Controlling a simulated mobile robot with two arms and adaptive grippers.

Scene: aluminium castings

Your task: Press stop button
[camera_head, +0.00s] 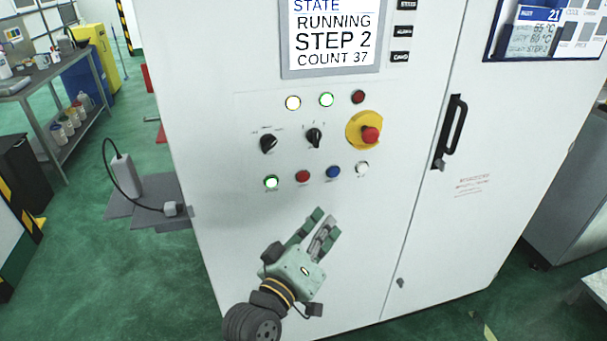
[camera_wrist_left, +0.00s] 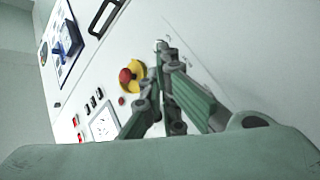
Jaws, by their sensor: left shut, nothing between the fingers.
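The control panel on a white cabinet has a bottom row of buttons: lit green (camera_head: 271,182), red (camera_head: 303,176), blue (camera_head: 333,171) and white (camera_head: 362,167). Their labels are too small to read. Above the white one, a large red mushroom button (camera_head: 370,135) sits on a yellow disc (camera_head: 355,124); it also shows in the left wrist view (camera_wrist_left: 126,75). My left gripper (camera_head: 325,217) is shut and empty, just below the blue button in the head view, its fingers pointing up. In the left wrist view, the gripper (camera_wrist_left: 163,50) hides part of the panel. My right gripper is not in view.
A screen (camera_head: 332,35) reads RUNNING, STEP 2, COUNT 37. Two black rotary knobs (camera_head: 268,143) (camera_head: 314,137) and a row of indicator lamps (camera_head: 326,99) sit above the buttons. A black door handle (camera_head: 451,132) sticks out at the right. The lower cabinet front is bare.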

